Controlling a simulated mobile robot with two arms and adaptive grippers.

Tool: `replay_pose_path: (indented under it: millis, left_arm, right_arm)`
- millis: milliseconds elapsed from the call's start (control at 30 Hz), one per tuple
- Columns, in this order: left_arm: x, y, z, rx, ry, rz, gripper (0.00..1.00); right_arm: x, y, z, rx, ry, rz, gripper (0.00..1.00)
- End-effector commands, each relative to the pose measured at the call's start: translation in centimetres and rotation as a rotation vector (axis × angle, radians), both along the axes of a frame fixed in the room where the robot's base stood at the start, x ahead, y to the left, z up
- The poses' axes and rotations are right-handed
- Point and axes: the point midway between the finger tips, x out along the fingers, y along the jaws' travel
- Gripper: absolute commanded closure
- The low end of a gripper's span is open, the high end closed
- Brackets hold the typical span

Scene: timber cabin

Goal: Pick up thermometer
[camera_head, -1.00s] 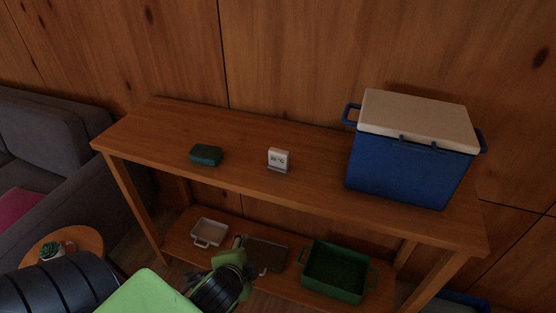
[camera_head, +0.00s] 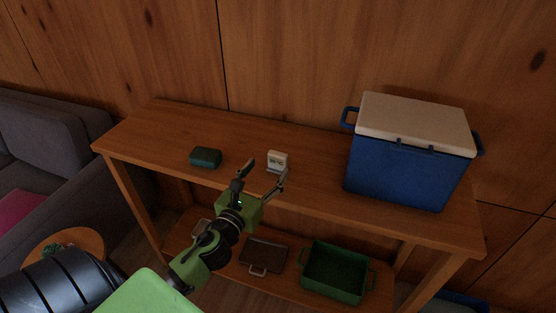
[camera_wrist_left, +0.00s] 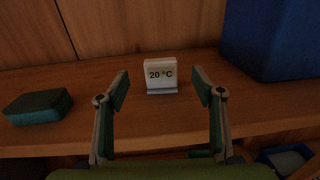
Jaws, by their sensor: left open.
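The thermometer (camera_head: 277,160) is a small white block with a "20 °C" display, standing upright on the top of the wooden console table. In the left wrist view the thermometer (camera_wrist_left: 161,75) is upright near the middle, beyond and between the two fingers. My left gripper (camera_head: 265,171) is open and empty, in front of the thermometer at the table's front edge. Its fingers (camera_wrist_left: 160,90) are spread either side of the thermometer in the wrist view, and do not touch it. My right gripper is not in view.
A teal box (camera_head: 205,157) lies left of the thermometer. A big blue cooler (camera_head: 403,170) with a white lid stands to the right. The lower shelf holds a green basket (camera_head: 365,285) and a brown case (camera_head: 264,253). The tabletop (camera_head: 225,125) behind the thermometer is clear.

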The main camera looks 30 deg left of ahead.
Motion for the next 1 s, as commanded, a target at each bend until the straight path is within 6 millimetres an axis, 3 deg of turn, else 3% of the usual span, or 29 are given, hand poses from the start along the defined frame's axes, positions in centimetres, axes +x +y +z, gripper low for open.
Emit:
replay_pose_path:
  millis: [100, 367, 633, 967, 1000]
  left_arm:
    - [1.9, 0.3, 0.2, -0.001, -0.001, 0.001, 0.39]
    - [3.7, 0.6, 0.1, -0.003, -0.001, 0.000, 0.39]
    - [7.4, 1.2, 0.2, -0.004, -0.001, 0.001, 0.39]
    - [8.2, 1.3, 0.0, -0.004, 0.001, 0.000, 0.39]
    - [8.2, 1.3, 0.0, -0.004, 0.001, 0.000, 0.44]
  right_arm:
    - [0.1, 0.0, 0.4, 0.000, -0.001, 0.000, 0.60]
    - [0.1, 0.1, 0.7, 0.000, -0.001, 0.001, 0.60]
    - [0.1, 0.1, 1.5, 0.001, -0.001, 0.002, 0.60]
    - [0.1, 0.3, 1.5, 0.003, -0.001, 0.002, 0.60]
    - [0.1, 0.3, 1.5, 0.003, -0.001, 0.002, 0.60]
